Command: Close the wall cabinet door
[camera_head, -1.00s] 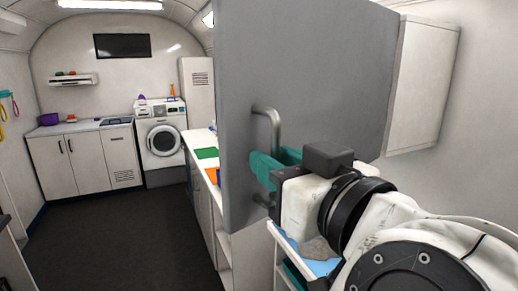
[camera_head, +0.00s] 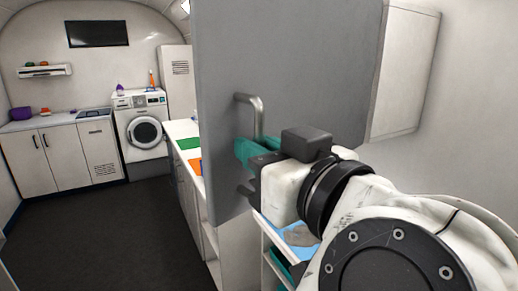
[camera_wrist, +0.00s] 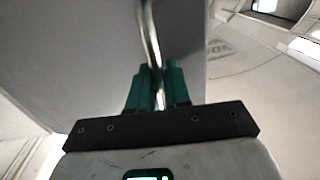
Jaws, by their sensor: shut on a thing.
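The wall cabinet door (camera_head: 300,65) is a large grey panel standing open in the head view. Its white cabinet body (camera_head: 405,70) is behind it to the right, on the wall. A curved metal handle (camera_head: 257,115) is near the door's left edge. My gripper (camera_head: 245,152) has teal fingers at the lower part of this handle. In the wrist view, the teal fingers (camera_wrist: 159,88) are closed around the handle bar (camera_wrist: 151,45), with the grey door (camera_wrist: 75,60) behind. The cabinet's inside is hidden by the door.
A washing machine (camera_head: 142,133) and low cabinets (camera_head: 62,158) stand at the back. The dark floor (camera_head: 100,235) at left is clear.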

